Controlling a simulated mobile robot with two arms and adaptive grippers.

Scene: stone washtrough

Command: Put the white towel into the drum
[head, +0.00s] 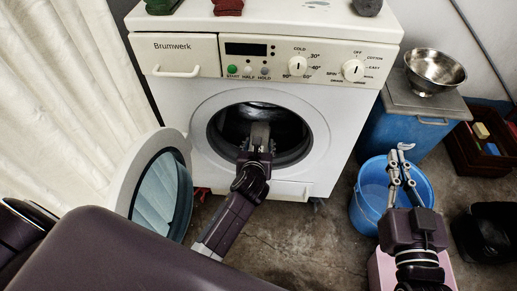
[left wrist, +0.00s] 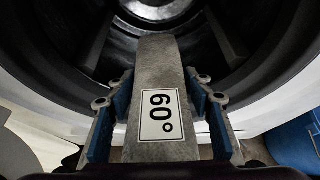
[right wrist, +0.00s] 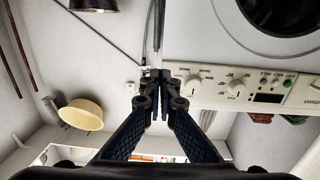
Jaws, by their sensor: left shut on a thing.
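The white towel (left wrist: 160,75) is a flat, stiff-looking strip with a "60°" label, greyish in the shade. My left gripper (head: 257,158) is shut on it, with a finger on either side in the left wrist view (left wrist: 160,112). In the head view the towel (head: 260,133) points into the dark drum (head: 262,112) through the open round doorway. Its far end lies in front of or inside the drum opening; the exact depth is hard to tell. My right gripper (head: 401,168) is empty above the blue bucket, its fingertips together in the right wrist view (right wrist: 156,85).
The washer door (head: 165,190) stands open at the left, close to my left arm. A blue bucket (head: 366,212), a blue bin (head: 392,128) with a metal bowl (head: 434,68) on its lid, and a dark red crate (head: 468,150) stand at the right.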

